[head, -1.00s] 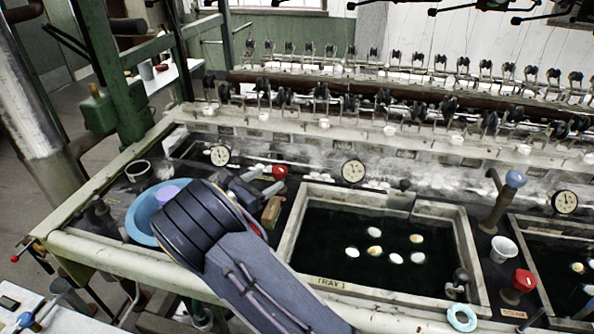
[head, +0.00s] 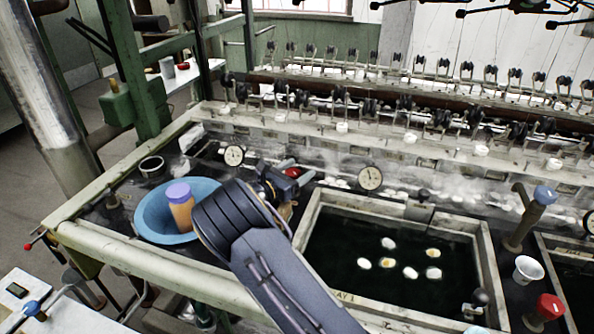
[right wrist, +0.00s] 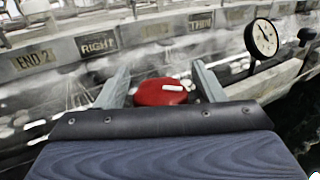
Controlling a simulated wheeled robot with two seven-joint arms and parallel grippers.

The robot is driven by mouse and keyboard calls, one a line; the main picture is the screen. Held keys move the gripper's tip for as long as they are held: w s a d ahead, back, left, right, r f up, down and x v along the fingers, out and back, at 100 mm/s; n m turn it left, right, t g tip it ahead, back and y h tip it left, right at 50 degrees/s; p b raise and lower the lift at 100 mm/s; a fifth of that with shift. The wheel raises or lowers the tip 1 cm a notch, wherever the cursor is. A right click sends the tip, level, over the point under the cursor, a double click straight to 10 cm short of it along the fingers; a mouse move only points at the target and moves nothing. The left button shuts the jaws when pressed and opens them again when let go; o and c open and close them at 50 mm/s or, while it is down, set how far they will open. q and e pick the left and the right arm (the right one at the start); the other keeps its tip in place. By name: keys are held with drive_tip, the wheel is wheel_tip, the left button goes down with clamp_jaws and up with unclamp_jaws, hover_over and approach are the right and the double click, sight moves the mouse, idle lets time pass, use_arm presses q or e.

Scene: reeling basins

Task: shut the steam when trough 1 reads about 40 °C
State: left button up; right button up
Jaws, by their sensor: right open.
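My right gripper (head: 290,171) reaches over the back left of the tray 1 trough (head: 310,222). It is open, with a red knob (right wrist: 160,93) between its fingers in the right wrist view; whether they touch it is unclear. The trough holds dark water with several pale cocoons (head: 388,243). A round white dial (head: 370,177) stands behind the trough, and another dial (head: 233,155) stands to its left. Their readings are too small to tell. A dial (right wrist: 264,37) also shows at the right wrist view's upper right. My left gripper is not in view.
A blue basin (head: 150,217) holding an orange, purple-topped container (head: 181,207) is left of my right arm. Another red knob (head: 549,306), a white cup (head: 528,270) and a blue-topped post (head: 544,195) stand right of the trough. Reeling hardware lines the back.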

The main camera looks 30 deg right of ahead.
drive_tip(key=c, duration=1)
drive_tip(key=shift+o, duration=0.2)
drive_tip(key=shift+m+g, duration=0.5)
drive_tip(key=shift+g, duration=0.3)
drive_tip(key=m+g, duration=0.2)
drive_tip(key=g, duration=0.1)
drive_tip(key=g+p, duration=0.1)
drive_tip(key=shift+s+f+m+h, duration=0.1)
drive_tip(key=shift+s+m+h, duration=0.2)
drive_tip(key=shift+m, duration=0.1)
drive_tip(key=shift+s+m+g+y+b, duration=0.1)
drive_tip(key=shift+m+g+y+b, duration=0.15)
drive_tip(key=shift+m+g, duration=0.9)
drive_tip(key=shift+s+m+g+y+b, duration=0.1)
drive_tip(key=shift+m+g+y+b, duration=0.3)
drive_tip(key=shift+g, duration=1.25)
drive_tip(key=shift+m, duration=0.25)
